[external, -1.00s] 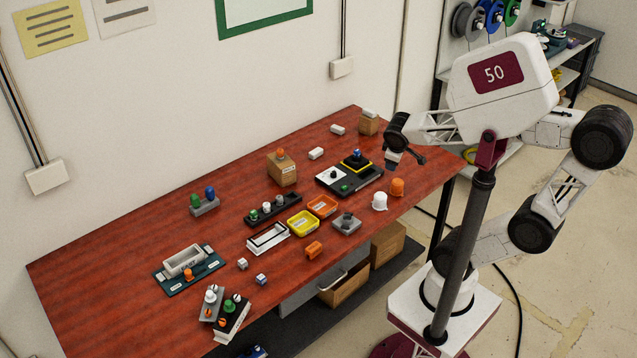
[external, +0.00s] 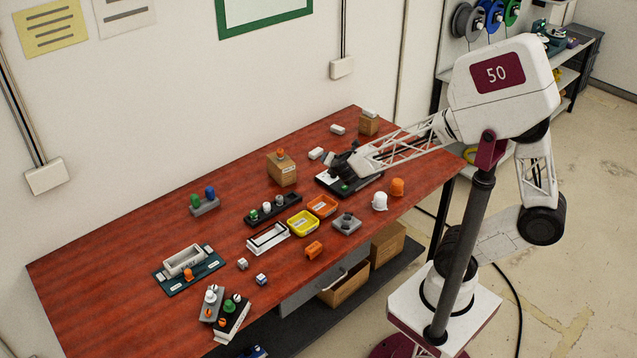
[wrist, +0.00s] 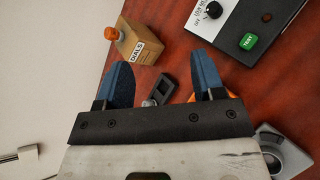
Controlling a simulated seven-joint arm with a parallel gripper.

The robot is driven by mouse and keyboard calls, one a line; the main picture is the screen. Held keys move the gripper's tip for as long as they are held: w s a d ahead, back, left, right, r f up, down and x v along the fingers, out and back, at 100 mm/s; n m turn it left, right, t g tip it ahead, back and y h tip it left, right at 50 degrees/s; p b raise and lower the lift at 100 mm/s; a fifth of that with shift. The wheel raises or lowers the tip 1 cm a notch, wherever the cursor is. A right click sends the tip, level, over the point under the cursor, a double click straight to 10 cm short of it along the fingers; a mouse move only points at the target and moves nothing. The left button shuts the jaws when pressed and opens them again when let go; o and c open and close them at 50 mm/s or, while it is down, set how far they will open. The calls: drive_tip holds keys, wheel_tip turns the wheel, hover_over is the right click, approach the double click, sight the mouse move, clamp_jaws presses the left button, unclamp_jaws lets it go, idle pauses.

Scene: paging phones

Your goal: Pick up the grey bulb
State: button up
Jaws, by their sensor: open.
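A black strip (external: 291,200) on the red table holds a green bulb (external: 253,214), a white bulb (external: 266,207) and a paler grey-looking bulb (external: 280,204) toward its right end. In the wrist view, the dark end of the strip (wrist: 167,86) shows between my fingers, with the small grey bulb (wrist: 150,102) just above my gripper's dark bar, partly cut off by it. My gripper (external: 340,163) is open and empty, above the table around the black-and-white panel (external: 324,180). Its blue fingers (wrist: 160,62) stand apart in the wrist view.
The panel with a green TEST button (wrist: 249,41) is at right. Yellow (external: 302,222) and orange (external: 322,206) trays and a grey unit (external: 347,223) lie near the strip.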

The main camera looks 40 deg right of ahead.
drive_tip(key=w+a+f+n+t+y, duration=0.2)
drive_tip(key=w+a+f+n+y, duration=0.1)
drive_tip(key=a+f+n, duration=0.3)
drive_tip(key=n+y, duration=0.4)
drive_tip(key=n, duration=0.4)
approach(280, 200)
drive_tip(key=shift+a+x, duration=0.2)
drive_tip(key=shift+x, duration=0.95)
drive_tip(key=shift+x, duration=1.3)
drive_tip(key=shift+d, duration=0.1)
drive_tip(key=shift+x, duration=2.6)
drive_tip(key=shift+d, duration=0.1)
